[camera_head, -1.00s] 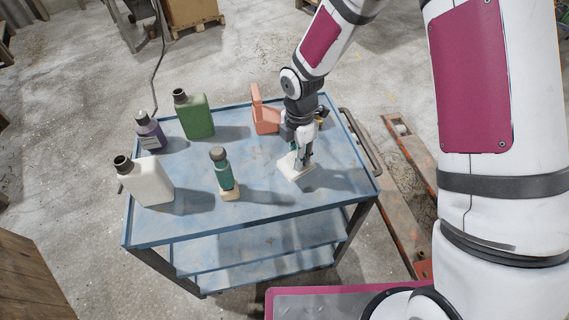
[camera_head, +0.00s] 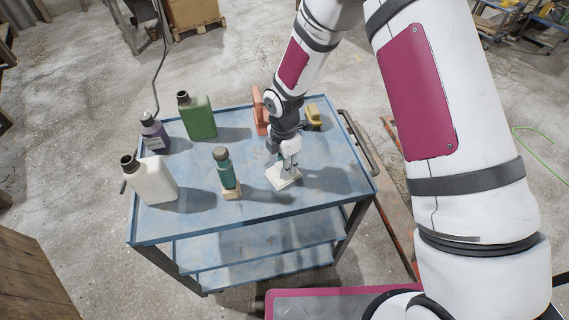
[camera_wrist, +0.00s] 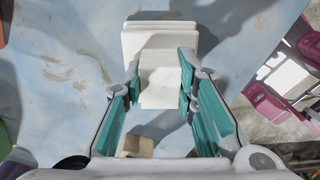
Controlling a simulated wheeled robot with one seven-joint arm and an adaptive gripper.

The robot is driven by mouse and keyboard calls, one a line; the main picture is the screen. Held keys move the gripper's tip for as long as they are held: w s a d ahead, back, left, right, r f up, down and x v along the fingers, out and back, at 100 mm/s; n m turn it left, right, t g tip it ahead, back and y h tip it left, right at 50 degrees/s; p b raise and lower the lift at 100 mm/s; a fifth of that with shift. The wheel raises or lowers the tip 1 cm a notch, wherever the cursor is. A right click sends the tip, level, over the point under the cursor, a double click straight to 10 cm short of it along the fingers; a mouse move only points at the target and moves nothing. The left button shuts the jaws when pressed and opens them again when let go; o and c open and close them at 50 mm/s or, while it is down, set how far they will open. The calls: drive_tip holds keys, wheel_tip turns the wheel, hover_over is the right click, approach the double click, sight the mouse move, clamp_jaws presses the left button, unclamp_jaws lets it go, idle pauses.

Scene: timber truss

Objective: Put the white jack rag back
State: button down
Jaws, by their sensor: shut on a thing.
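The white jack rag (camera_head: 284,176) looks like a pale stepped block, a wide flat slab with a narrower part on it. My gripper (camera_head: 289,160) is shut on the narrower part, over the right half of the blue cart top. In the wrist view, the rag (camera_wrist: 162,80) sits between the teal finger pads of my gripper (camera_wrist: 160,83), and its wide slab shows beyond the fingertips. I cannot tell whether its underside touches the cart.
The blue cart (camera_head: 255,205) holds a green bottle (camera_head: 225,172) by a tan block (camera_head: 231,192), a white jug (camera_head: 154,182), a purple bottle (camera_head: 153,133), a green jug (camera_head: 198,118), an orange container (camera_head: 259,112) and a yellow item (camera_head: 314,118). The front right is clear.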

drive_tip(key=c, duration=1.3)
unclamp_jaws()
drive_tip(key=shift+f, duration=0.1)
wheel_tip(320, 180, up, 12)
drive_tip(key=b, duration=0.2)
drive_tip(key=shift+r, duration=0.25)
drive_tip(key=s+d+r+m+t, duration=0.1)
drive_tip(key=s+d+r+m, duration=0.2)
drive_tip(key=d+r+m, duration=0.4)
drive_tip(key=s+d+r+m+t, duration=0.2)
drive_tip(key=s+d+r+m, duration=0.15)
drive_tip(key=r, duration=0.65)
drive_tip(key=s+d+r+m+t, duration=0.1)
drive_tip(key=s+d+r+m, duration=0.2)
drive_tip(key=s+m, duration=0.4)
drive_tip(key=s+d+r+m+t, duration=0.1)
drive_tip(key=s+d+r+m, duration=0.3)
drive_tip(key=s+m, duration=0.3)
drive_tip(key=shift+s+d+r+t, duration=0.25)
drive_tip(key=shift+r+t, duration=0.05)
drive_tip(key=shift+r, duration=0.1)
